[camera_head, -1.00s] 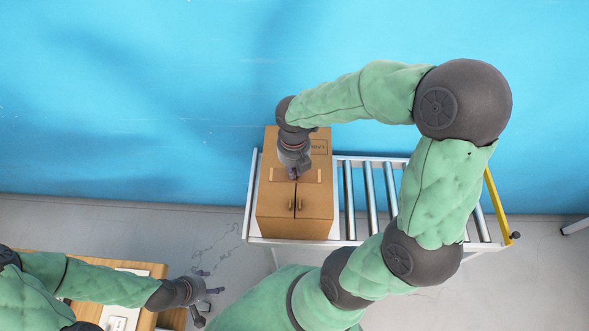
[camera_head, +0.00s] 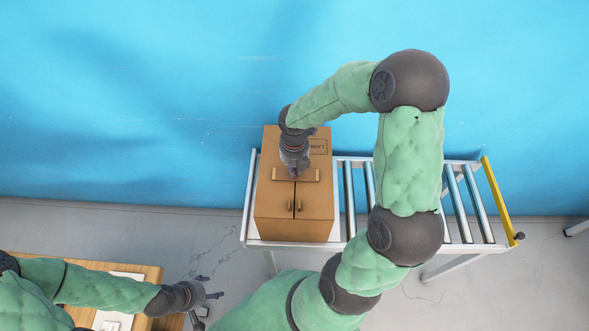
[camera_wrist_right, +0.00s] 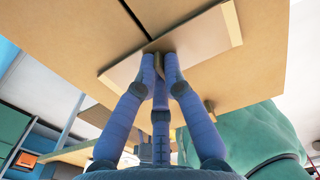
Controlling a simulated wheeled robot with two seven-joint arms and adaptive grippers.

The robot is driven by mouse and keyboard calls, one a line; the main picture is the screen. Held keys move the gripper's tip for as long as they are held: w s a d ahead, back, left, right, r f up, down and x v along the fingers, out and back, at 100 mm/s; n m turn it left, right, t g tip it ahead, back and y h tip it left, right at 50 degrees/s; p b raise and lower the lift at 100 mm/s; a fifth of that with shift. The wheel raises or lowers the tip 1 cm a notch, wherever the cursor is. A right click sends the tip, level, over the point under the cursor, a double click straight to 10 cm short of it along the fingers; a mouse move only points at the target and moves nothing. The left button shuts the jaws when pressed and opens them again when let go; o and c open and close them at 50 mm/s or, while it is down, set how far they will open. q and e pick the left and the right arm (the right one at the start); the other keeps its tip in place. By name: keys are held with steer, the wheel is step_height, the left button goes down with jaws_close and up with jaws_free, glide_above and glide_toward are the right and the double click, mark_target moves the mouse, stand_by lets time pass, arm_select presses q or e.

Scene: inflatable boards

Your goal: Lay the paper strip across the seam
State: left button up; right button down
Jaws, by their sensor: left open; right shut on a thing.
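A brown cardboard box (camera_head: 275,222) stands on a roller conveyor, with a dark seam (camera_head: 296,190) down its middle. The pale tan paper strip (camera_head: 311,175) lies crosswise over the seam, near the middle of the box top. My right gripper (camera_head: 294,174) points down at the strip's middle and is shut on it. The right wrist view shows the fingertips (camera_wrist_right: 161,62) together at the strip (camera_wrist_right: 212,36), close to the box face; whether it touches the box all along is unclear. My left gripper (camera_head: 210,288) is open and empty, right of a wooden table.
The conveyor's bare rollers (camera_head: 349,200) lie right of the box, with a yellow end bar (camera_head: 498,200) at the far right. A blue wall (camera_head: 150,100) stands behind. The wooden table (camera_head: 150,275) at lower left carries a whitish flat object.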

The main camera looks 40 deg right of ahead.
steer(key=shift+f, duration=0.15)
steer(key=c, duration=1.3)
jaws_free()
steer(key=shift+c, duration=0.2)
step_height(320, 180, up, 12)
steer(key=p, duration=0.3)
steer(key=shift+r, duration=0.25)
